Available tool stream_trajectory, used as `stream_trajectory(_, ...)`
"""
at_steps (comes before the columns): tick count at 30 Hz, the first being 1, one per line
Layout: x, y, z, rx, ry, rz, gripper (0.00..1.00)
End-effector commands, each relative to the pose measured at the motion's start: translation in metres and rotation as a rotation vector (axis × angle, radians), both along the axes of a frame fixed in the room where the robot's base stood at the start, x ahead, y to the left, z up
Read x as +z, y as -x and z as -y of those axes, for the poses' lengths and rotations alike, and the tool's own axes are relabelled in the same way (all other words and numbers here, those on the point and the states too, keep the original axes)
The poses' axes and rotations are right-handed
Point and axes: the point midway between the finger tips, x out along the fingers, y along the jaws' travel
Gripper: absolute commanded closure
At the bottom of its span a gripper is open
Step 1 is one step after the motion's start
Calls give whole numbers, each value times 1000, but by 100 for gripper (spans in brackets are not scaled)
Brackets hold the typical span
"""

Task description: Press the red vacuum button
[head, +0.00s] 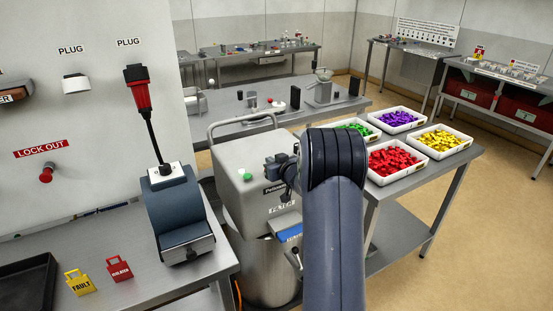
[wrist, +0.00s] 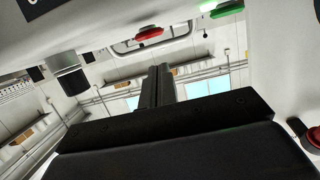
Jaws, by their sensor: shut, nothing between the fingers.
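The red button (wrist: 150,34) shows in the upper middle of the wrist view, on the pale machine panel, left of a green button (wrist: 228,10). In the head view the green button (head: 247,176) is on the grey vacuum unit (head: 240,205); the red one cannot be made out there, probably hidden by my gripper. My gripper (head: 273,168) is at the unit's upper right, right of the green button. In the wrist view the fingers (wrist: 159,72) are together and empty, their tips just below the red button in the picture. A gap shows between them; its depth is unclear.
The unit's curved metal handle (head: 240,122) rises behind my gripper. A table with trays of red (head: 395,161), green, purple and yellow pieces stands right of my arm. A bench with a blue-grey device (head: 180,215) and red and yellow tags is left.

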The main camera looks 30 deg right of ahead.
Motion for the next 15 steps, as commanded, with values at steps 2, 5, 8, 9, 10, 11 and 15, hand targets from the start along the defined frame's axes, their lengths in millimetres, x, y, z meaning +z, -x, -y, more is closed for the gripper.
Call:
stream_trajectory(2, -11, 0, 0, -1, -2, -2, 100)
stream_trajectory(5, -19, 0, 0, 0, 0, 0, 100)
stream_trajectory(8, -23, 0, 1, -1, 0, 1, 100)
stream_trajectory(9, -23, 1, 1, -1, 0, 1, 100)
stream_trajectory(10, -24, 1, 1, -1, 1, 1, 100)
stream_trajectory(11, -24, 1, 1, -1, 1, 1, 100)
stream_trajectory(15, -24, 1, 1, -1, 1, 1, 100)
